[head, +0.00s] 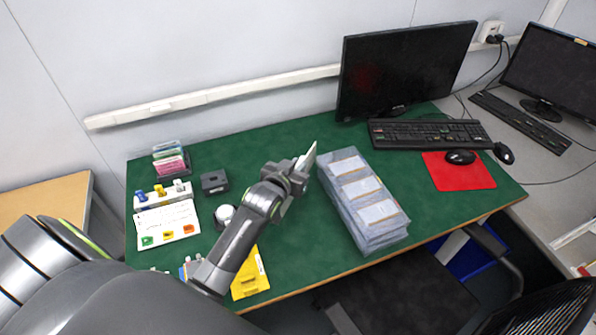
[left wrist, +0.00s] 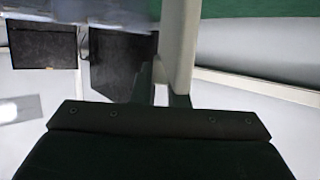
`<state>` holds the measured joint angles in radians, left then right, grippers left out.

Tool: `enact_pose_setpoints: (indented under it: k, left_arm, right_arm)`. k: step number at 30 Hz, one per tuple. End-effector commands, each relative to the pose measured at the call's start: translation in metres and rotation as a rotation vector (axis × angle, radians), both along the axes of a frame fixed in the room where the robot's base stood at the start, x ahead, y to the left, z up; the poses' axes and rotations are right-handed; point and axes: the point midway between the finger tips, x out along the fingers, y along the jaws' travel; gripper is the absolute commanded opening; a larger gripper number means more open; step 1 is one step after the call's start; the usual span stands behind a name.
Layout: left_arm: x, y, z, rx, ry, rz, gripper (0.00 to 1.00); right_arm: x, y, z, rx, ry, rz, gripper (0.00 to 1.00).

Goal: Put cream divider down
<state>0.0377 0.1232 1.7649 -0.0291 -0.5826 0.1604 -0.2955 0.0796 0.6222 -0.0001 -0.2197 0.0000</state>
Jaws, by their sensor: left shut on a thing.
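My left gripper (head: 297,172) is over the green table, just left of the stack of pouch cells. It is shut on the cream divider (head: 309,154), a thin pale plate that stands tilted on edge above the table. In the left wrist view the divider (left wrist: 178,45) shows edge-on as a pale strip between the fingers. Its lower part in the head view is hidden by the gripper. I cannot tell whether it touches the table. My right gripper is not in view.
A stack of bagged pouch cells (head: 352,218) lies just right of the gripper. A monitor (head: 400,65), keyboard (head: 425,132) and red mat (head: 465,178) are further right. Coloured holders (head: 170,160), a white board (head: 167,222) and a dark block (head: 214,182) are left. The back middle is clear.

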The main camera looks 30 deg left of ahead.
Motion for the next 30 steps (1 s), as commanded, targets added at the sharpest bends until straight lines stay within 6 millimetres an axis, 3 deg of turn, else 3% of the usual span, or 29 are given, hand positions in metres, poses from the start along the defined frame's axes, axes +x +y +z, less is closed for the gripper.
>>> enact_pose_setpoints:
  k: [5, 17, 18, 23, 30]
  left_arm:
    - [0.0, 0.0, -0.022, -0.001, 0.002, 0.0, 0.0]
    - [0.0, 0.0, -0.027, -0.001, 0.0, 0.0, 0.0]
    - [0.0, 0.0, -0.028, -0.001, 0.001, 0.0, 0.15]
    - [0.0, 0.0, -0.027, -0.001, 0.001, 0.0, 0.36]
    - [0.0, 0.0, -0.027, -0.001, 0.001, 0.0, 0.36]
  right_arm:
    - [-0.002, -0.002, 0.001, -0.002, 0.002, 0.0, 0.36]
    - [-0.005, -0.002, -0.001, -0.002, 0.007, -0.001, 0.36]
    - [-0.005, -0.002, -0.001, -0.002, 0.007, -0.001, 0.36]
    - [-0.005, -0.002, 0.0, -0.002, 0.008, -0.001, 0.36]
    - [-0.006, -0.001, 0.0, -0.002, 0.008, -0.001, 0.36]
